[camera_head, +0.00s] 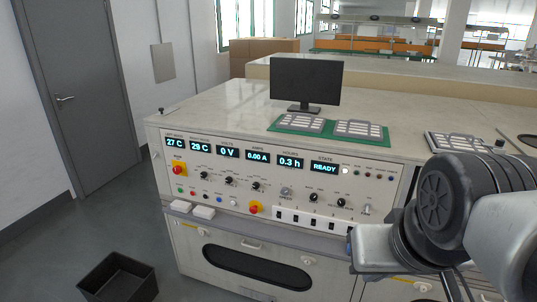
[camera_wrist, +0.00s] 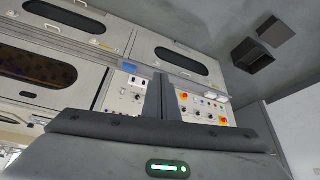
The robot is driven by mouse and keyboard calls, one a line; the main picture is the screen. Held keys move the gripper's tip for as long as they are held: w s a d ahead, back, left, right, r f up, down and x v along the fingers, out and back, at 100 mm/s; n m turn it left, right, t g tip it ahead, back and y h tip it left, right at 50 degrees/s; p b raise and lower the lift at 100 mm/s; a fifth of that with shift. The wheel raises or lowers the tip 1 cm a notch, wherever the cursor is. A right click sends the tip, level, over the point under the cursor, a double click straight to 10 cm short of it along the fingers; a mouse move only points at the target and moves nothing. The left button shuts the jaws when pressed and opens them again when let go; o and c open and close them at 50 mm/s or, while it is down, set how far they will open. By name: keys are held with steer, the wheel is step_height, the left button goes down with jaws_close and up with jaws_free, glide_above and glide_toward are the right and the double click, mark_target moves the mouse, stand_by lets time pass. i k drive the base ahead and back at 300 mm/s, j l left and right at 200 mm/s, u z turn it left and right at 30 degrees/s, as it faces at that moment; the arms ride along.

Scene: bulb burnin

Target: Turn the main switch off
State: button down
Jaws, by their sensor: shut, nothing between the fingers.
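The control panel (camera_head: 270,180) on the bench front carries two red knobs on yellow plates. One red knob (camera_head: 179,168) is at its upper left, and another (camera_head: 254,208) is at its lower middle. A small lever (camera_head: 366,209) is at the right end. The labels are too small to tell which is the main switch. The wrist view shows the panel upside down, with the lower red knob (camera_wrist: 183,97) and upper-left red knob (camera_wrist: 222,120). My gripper (camera_wrist: 163,82) is shut and empty, apart from the panel; its fingers hide part of it. The head view shows only my arm.
Displays read 0 V, 0.00 A and READY (camera_head: 324,168). A monitor (camera_head: 305,82) and trays on a green mat (camera_head: 284,124) stand on the bench. A black bin (camera_head: 118,278) is on the floor. Open floor lies left of the bench, before a grey door (camera_head: 75,90).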

mark_target(177, 169)
steer(key=i+j+u, duration=0.35)
steer(key=i+j, duration=0.15)
steer(key=j, duration=0.45)
steer(key=i+j+u, duration=0.4)
steer(key=i+j, duration=0.2)
steer(key=j, duration=0.25)
steer(key=i+j+u, duration=0.35)
steer(key=i+j, duration=0.3)
steer(key=i, duration=0.05)
